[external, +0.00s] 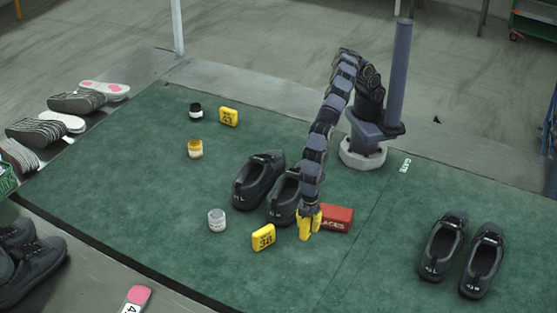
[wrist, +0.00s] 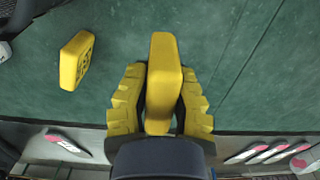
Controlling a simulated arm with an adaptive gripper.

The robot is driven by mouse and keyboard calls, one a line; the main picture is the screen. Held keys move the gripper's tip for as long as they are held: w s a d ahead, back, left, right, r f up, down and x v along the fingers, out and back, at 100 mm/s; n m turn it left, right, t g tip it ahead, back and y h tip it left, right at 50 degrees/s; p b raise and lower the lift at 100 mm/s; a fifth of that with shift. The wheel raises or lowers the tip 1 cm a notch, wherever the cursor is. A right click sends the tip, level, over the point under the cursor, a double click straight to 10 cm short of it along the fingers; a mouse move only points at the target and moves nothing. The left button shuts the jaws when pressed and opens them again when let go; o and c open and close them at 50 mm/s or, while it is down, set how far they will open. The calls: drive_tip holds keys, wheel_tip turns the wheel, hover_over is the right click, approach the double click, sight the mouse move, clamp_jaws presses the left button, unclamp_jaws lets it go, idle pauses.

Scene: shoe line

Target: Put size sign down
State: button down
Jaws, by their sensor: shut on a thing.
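My gripper (external: 309,220) is low over the green mat, just left of the red box. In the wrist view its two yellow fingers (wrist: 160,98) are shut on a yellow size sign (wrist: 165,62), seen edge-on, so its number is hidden. In the external view this sign blends with the yellow fingers, and I cannot tell whether it touches the mat. A second yellow sign marked 38 (external: 263,238) stands on the mat to the left of my gripper; it also shows in the wrist view (wrist: 75,60). A third yellow sign (external: 228,117) stands farther back.
A red box (external: 337,218) sits close right of my gripper. A dark shoe pair (external: 259,180) stands just behind-left, another pair (external: 442,246) at right. A white jar (external: 217,220), an amber jar (external: 195,149) and a black jar (external: 196,110) stand left. The mat (external: 370,270) is clear front-right.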

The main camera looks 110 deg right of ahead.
sight(303, 240)
drive_tip(key=a+f, duration=0.1)
drive_tip(key=w+f, duration=0.1)
drive_tip(key=f, duration=0.1)
drive_tip(key=w+a+f, duration=0.1)
drive_tip(key=shift+w+a+f, duration=0.15)
drive_tip(key=shift+w+a, duration=0.1)
drive_tip(key=shift+a, duration=0.1)
drive_tip(key=shift+w+f, duration=0.1)
drive_tip(key=shift+f, duration=1.55)
drive_tip(key=c, duration=1.1)
unclamp_jaws()
drive_tip(key=shift+f, duration=0.1)
wheel_tip(303, 240, up, 12)
